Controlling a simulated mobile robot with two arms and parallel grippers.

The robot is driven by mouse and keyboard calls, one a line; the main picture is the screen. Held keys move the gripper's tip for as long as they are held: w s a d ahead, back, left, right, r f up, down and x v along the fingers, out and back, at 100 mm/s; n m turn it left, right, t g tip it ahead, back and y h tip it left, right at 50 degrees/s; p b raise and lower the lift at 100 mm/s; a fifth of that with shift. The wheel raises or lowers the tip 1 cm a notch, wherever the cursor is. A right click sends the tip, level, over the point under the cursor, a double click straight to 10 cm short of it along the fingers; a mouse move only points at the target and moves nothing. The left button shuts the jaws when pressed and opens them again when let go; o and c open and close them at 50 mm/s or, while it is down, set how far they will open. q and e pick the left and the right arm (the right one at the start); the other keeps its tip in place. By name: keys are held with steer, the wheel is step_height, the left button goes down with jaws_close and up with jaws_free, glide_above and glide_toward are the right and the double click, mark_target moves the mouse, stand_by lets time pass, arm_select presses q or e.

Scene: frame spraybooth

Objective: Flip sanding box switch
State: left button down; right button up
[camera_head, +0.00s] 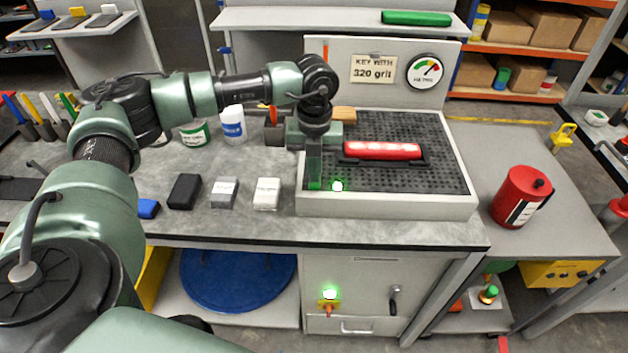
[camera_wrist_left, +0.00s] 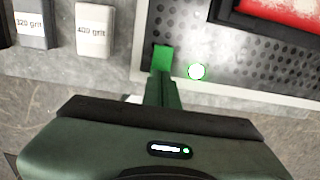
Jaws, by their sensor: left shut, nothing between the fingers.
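The grey sanding box (camera_head: 385,204) stands on the bench with a black perforated top. A green lamp glows at its front edge; it also shows in the left wrist view as a green-ringed white light (camera_wrist_left: 197,72). On the cabinet front below, a small yellow plate with a red lever (camera_head: 328,308), seemingly the switch, sits under another lit green lamp (camera_head: 330,294). My left gripper (camera_head: 314,183) points down at the box's front left corner, shut and empty, just left of the upper lamp. Its green fingertips (camera_wrist_left: 162,58) show in the wrist view. Contact cannot be judged. My right gripper is not in view.
A red sanding block (camera_head: 382,151) lies in a black holder on the box top. Grit blocks (camera_head: 267,193) line the bench left of the box. A gauge (camera_head: 425,71) is on the back panel. A red canister (camera_head: 521,197) stands on the right table.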

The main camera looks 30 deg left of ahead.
mark_target(314, 186)
arm_select(q)
steer(key=shift+s+f+b, duration=0.1)
steer(key=shift+f+b, duration=0.75)
steer(key=shift+f, duration=0.25)
stand_by(1.0)
steer(key=shift+r, duration=0.15)
steer(key=shift+r+p, duration=0.75)
steer(key=shift+r, duration=0.1)
steer(key=shift+r+p, duration=1.5)
steer(key=shift+r, duration=1.05)
